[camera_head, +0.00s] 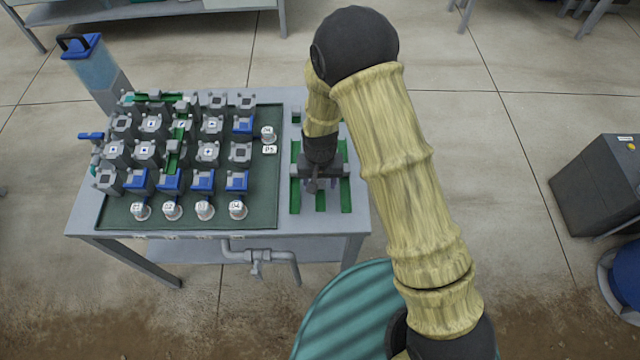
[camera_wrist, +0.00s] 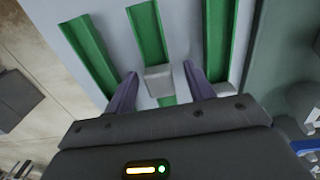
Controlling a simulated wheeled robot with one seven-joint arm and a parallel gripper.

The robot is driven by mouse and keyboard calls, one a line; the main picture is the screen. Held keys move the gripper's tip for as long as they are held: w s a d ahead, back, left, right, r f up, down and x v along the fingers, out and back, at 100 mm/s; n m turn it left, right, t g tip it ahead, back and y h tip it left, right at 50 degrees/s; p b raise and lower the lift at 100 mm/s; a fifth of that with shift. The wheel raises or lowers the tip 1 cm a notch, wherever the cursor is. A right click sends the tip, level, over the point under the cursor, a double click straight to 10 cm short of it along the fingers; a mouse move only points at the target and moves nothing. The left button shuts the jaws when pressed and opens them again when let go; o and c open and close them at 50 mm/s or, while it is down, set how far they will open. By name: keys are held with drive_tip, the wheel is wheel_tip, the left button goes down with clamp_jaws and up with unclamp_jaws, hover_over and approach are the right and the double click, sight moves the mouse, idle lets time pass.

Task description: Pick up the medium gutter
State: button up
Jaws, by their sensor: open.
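Three green gutters lie side by side on the right part of the table: a left one (camera_head: 295,190), a middle one (camera_head: 320,203) and a right one (camera_head: 345,195). Which is the medium one I cannot tell for sure. My gripper (camera_head: 320,186) is over the middle gutter and hides much of it. In the wrist view my open gripper (camera_wrist: 159,70) has its purple fingers on either side of the middle gutter (camera_wrist: 148,35) and its grey block (camera_wrist: 158,78). The fingers look apart from the block. The outer gutters (camera_wrist: 85,50) lie outside the fingers.
Left of the gutters is a dark green board (camera_head: 255,215) crowded with grey and blue blocks, white labelled caps and several green channel pieces. A blue-lidded clear container (camera_head: 95,68) stands at the table's back left. A pipe with a valve (camera_head: 257,262) hangs below the front edge.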

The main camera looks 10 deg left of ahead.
sight(320, 180)
drive_tip(key=c, duration=1.1)
drive_tip(key=shift+r, duration=0.1)
wheel_tip(320, 180, up, 10)
drive_tip(key=shift+f, duration=0.1)
